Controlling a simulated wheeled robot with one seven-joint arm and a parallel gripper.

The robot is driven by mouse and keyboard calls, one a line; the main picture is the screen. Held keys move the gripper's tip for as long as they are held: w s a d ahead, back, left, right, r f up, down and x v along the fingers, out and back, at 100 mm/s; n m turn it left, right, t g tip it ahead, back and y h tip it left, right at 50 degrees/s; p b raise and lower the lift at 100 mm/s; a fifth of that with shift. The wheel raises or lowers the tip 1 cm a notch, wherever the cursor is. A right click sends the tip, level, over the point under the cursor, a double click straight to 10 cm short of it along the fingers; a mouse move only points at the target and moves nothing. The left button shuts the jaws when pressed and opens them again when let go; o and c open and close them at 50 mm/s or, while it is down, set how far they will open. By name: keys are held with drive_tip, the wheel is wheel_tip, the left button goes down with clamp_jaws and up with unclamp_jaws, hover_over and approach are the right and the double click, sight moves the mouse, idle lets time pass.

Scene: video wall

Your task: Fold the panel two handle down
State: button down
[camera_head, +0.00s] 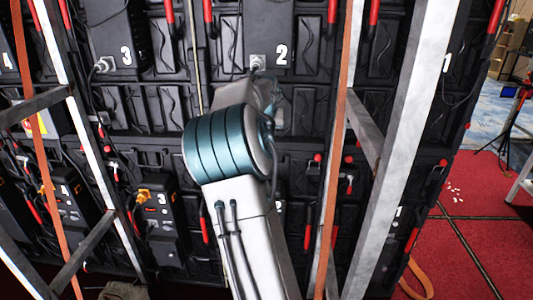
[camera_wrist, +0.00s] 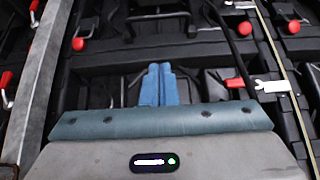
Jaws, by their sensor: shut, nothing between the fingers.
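The panel marked 2 (camera_head: 268,35) is in the upper middle of the head view, on the black wall. Red-gripped handles hang at its left (camera_head: 208,14) and right (camera_head: 331,14). I cannot tell which handle the task means. My gripper (camera_wrist: 158,70) shows in the wrist view as two blue fingers pressed together, empty, over the black panel framework. A red-ended handle (camera_wrist: 235,82) lies to the right of the fingers, apart from them. In the head view my arm hides the gripper and part of the lower middle panels.
A grey metal upright (camera_head: 405,130) stands right of my arm, with an orange strap (camera_head: 336,140) beside it. Another upright (camera_head: 84,130) and crossbars stand at left. Cables hang across the panels. Red floor (camera_head: 480,225) is open at the right, near a tripod (camera_head: 510,125).

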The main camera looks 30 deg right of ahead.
drive_tip(key=x, duration=0.3)
drive_tip(key=p+x, duration=0.1)
drive_tip(key=x, duration=0.2)
drive_tip(key=p+x, duration=0.1)
drive_tip(key=x, duration=0.3)
drive_tip(key=shift+w+d+r, duration=0.1)
drive_tip(key=shift+d+r, duration=0.1)
drive_tip(key=shift+d, duration=0.1)
drive_tip(key=f, duration=0.4)
drive_tip(key=shift+s+a+p, duration=0.25)
drive_tip(key=shift+p, duration=0.05)
drive_tip(key=shift+f+b, duration=0.2)
drive_tip(key=shift+b, duration=0.15)
drive_tip(key=shift+s+a+f+h+b, duration=0.2)
drive_tip(key=shift+h+b, duration=0.1)
drive_tip(key=shift+b, duration=0.9)
